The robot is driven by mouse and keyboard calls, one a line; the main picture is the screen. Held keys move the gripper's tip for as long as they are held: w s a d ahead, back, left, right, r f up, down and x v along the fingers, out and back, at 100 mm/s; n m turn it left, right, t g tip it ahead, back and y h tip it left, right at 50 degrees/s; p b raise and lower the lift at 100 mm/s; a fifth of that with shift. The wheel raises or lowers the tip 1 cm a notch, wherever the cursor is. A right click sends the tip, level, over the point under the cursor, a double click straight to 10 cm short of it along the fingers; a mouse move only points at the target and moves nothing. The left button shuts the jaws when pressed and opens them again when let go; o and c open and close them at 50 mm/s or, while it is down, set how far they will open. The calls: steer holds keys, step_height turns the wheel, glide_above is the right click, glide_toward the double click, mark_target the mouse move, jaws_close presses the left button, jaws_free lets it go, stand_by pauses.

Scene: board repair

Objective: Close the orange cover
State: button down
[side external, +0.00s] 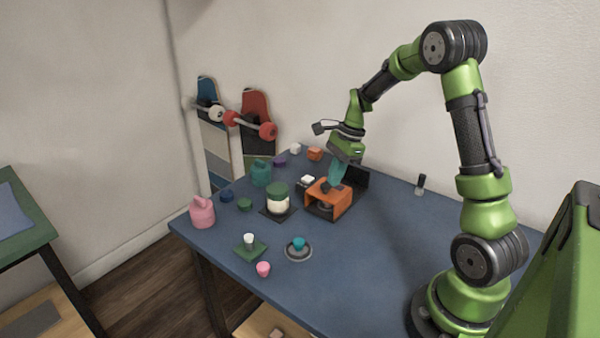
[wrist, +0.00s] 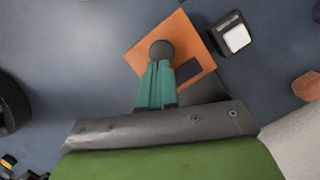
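The orange cover (side external: 342,192) is on the blue table near its middle, over a dark base. Its near side has an opening with a dark round part inside. In the wrist view the orange cover (wrist: 137,55) is a flat square turned at an angle, with a dark rectangular patch. A dark round knob (wrist: 161,49) shows on it at my fingertips. My gripper (side external: 332,184) points down over the cover, and in the wrist view its teal fingers (wrist: 157,67) lie side by side with only a thin line between them. I cannot tell whether they touch the knob.
A dark upright panel (side external: 356,177) stands just behind the cover. A white-topped dark block (side external: 306,182) and a green-lidded jar (side external: 278,199) stand to the left. A pink weight-shaped object (side external: 203,212) is at the left edge. The table's right front (side external: 370,270) is clear.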

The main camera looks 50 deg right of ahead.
mark_target(346, 187)
steer(key=shift+s+d+f, duration=0.1)
steer(key=shift+s+d, duration=0.1)
steer(key=shift+d, duration=0.15)
steer(key=shift+s+d+r, duration=0.2)
steer(key=shift+s+d, duration=0.1)
steer(key=shift+d, duration=0.35)
steer(key=shift+s+d+r, duration=0.2)
steer(key=shift+s+d, duration=0.1)
steer(key=shift+d, duration=0.3)
steer(key=v, duration=1)
steer(key=s+a+r+n+t, duration=0.2)
steer(key=s+a+n, duration=0.1)
steer(key=a+n, duration=0.3)
steer(key=s+a+r+n+t, duration=0.1)
steer(key=s+a+r+n, duration=0.1)
steer(key=s+a+n, duration=0.2)
steer(key=s+a+r+n+t+h, duration=0.1)
steer(key=s+a+n, duration=0.3)
steer(key=a+n, duration=0.5)
steer(key=a+t, duration=0.1)
steer(key=a, duration=0.6)
steer(key=shift+s+r+t, duration=0.15)
steer(key=shift+r+t, duration=0.15)
steer(key=shift+r, duration=0.1)
